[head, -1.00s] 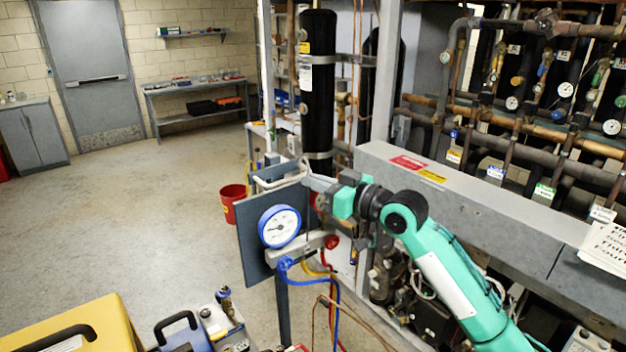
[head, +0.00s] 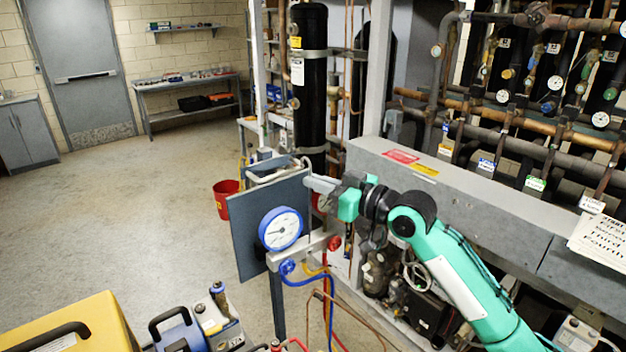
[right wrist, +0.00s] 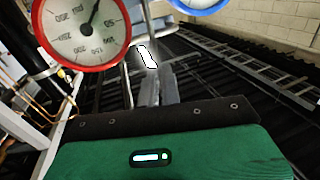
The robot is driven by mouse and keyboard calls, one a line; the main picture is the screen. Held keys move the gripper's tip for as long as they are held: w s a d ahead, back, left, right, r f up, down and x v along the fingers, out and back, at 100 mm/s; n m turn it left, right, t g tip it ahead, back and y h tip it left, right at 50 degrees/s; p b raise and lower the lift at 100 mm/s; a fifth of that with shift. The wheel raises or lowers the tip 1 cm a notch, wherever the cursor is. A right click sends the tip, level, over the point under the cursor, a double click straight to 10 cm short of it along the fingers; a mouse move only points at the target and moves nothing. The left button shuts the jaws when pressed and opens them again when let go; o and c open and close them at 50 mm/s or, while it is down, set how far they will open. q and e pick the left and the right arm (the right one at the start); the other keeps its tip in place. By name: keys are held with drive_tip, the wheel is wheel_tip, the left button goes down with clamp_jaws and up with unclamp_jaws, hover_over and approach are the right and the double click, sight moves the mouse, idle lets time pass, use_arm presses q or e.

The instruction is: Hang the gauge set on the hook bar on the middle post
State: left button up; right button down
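The gauge set (head: 300,251) has a blue-rimmed gauge (head: 281,229), a pale manifold body, blue and red knobs, and blue, yellow and red hoses hanging below. It appears upright in front of a dark grey panel (head: 245,240) on a post (head: 278,305). My right gripper (head: 312,184) appears shut on the set's thin hanger above the manifold. In the right wrist view the fingers (right wrist: 156,85) are close together at the metal hanger. The red-rimmed gauge (right wrist: 80,28) and part of the blue one (right wrist: 200,3) show beyond. I cannot clearly identify the hook bar. My left gripper is out of view.
A long grey beam (head: 470,195) and the pipe rack stand to the right. A black cylinder (head: 308,80) stands behind. A red bucket (head: 226,198) is on the open floor.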

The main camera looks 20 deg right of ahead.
drive_tip(key=shift+s+d+r, duration=0.1)
drive_tip(key=shift+s+d, duration=0.2)
drive_tip(key=shift+s, duration=0.5)
drive_tip(key=shift+s+d, duration=0.25)
drive_tip(key=shift+s, duration=0.6)
drive_tip(key=shift+s+d+r, duration=0.1)
drive_tip(key=shift+s+d, duration=0.2)
drive_tip(key=shift+s, duration=0.5)
